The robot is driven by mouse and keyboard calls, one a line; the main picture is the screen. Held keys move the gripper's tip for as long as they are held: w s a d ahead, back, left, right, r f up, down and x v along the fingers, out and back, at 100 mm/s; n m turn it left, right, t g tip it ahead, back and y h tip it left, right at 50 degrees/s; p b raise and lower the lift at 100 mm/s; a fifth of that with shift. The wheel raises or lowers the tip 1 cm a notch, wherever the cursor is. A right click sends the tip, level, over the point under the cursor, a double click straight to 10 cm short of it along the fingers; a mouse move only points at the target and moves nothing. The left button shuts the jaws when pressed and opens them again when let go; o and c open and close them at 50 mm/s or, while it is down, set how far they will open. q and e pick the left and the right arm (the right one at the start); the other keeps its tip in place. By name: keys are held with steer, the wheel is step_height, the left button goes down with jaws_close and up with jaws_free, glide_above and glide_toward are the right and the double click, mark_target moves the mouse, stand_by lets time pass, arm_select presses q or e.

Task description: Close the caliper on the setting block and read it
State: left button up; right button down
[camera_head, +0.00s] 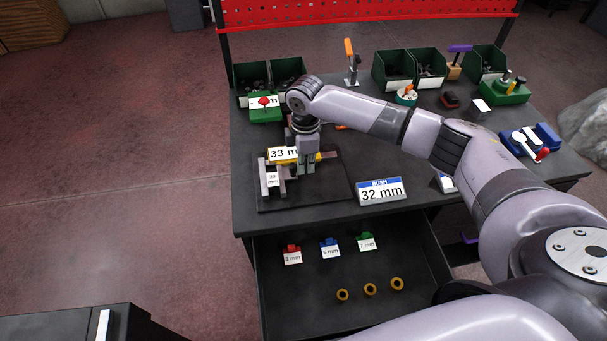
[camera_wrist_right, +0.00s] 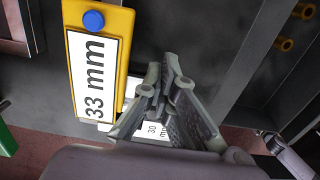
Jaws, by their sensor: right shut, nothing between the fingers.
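The caliper (camera_head: 263,178) lies on a dark plate at the table's front left, with grey jaws and a yellow slider. Its white display (camera_head: 283,154) reads 33 mm; in the right wrist view the display (camera_wrist_right: 95,75) sits in a yellow frame with a blue knob. The setting block (camera_head: 272,179), with a white label, is by the jaws; its label reads 30 mm in the wrist view (camera_wrist_right: 154,129), partly behind my fingers. Whether both jaws touch it is unclear. My right gripper (camera_head: 306,169) is shut and empty, pointing down just right of the display. My left gripper is not seen.
A sign (camera_head: 381,191) reads BUSH 32 mm. The open drawer (camera_head: 300,315) below the table's front edge holds red, blue and green tagged pieces and three brass bushes (camera_head: 370,289). Green bins (camera_head: 394,70) and a green clamp block (camera_head: 505,93) stand farther back.

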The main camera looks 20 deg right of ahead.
steer(key=shift+s+d+r+p, duration=0.15)
steer(key=shift+d+p, duration=0.35)
steer(key=shift+p, duration=0.15)
stand_by(0.5)
step_height(320, 180, up, 7)
steer(key=p, duration=0.7)
steer(key=shift+f, duration=0.2)
stand_by(0.4)
